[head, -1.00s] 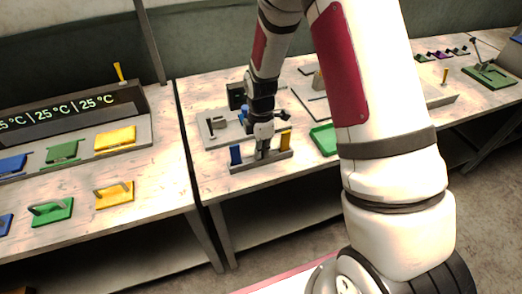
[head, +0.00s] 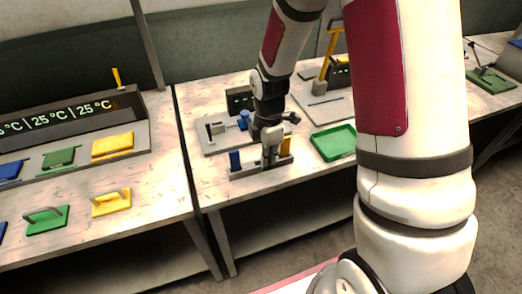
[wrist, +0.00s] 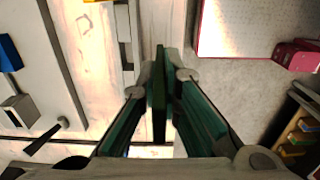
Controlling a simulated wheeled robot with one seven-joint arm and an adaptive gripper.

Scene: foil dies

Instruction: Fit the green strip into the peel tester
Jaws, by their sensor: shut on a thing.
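My gripper (head: 270,163) is low over a grey rack (head: 262,170) on the right-hand table. A blue strip (head: 235,160) stands to its left and a yellow strip (head: 286,146) to its right. In the wrist view my gripper (wrist: 160,85) is shut on the dark green strip (wrist: 159,95), which stands edge-on between the fingers. In the head view the fingers hide the strip, and I cannot tell whether its lower end is clear of the rack. A grey device with a blue knob (head: 243,119) is just behind; I cannot tell for sure that it is the peel tester.
A green tray (head: 334,143) lies right of the rack. A device with a yellow lever (head: 331,53) stands behind it. The left table holds a temperature display (head: 70,112), coloured plates and handled blocks, including a yellow one (head: 111,203).

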